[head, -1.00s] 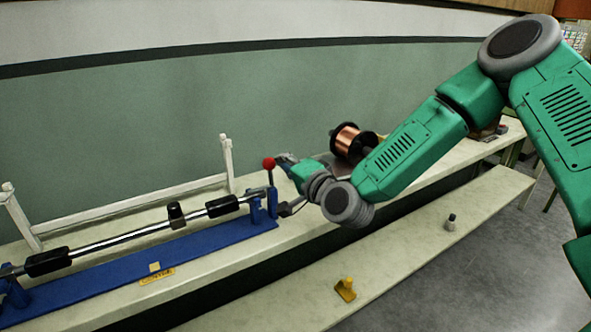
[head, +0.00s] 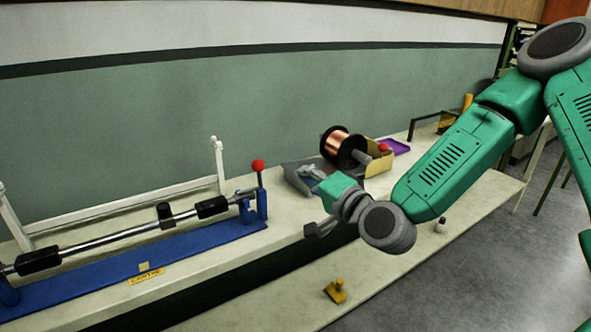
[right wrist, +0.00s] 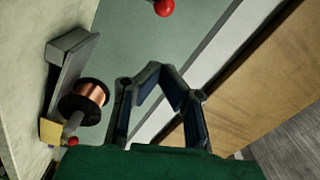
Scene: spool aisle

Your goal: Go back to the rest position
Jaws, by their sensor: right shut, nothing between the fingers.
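My right gripper (head: 309,172) is out over the bench in the head view, to the right of the red-knobbed lever and apart from it. In the right wrist view its fingers (right wrist: 159,72) meet at the tips, shut with nothing between them. The lever's red knob (head: 258,165) stands at the right end of the blue lathe bed (head: 190,248); the knob also shows at the top of the right wrist view (right wrist: 164,7). My left gripper is not in view.
A copper spool (head: 339,145) lies behind my right gripper, near a grey holder (right wrist: 70,62). A purple tray (head: 394,146) is farther back. A yellow object (head: 335,291) and a small bottle (head: 440,225) stand on the lower shelf. The wall runs behind the bench.

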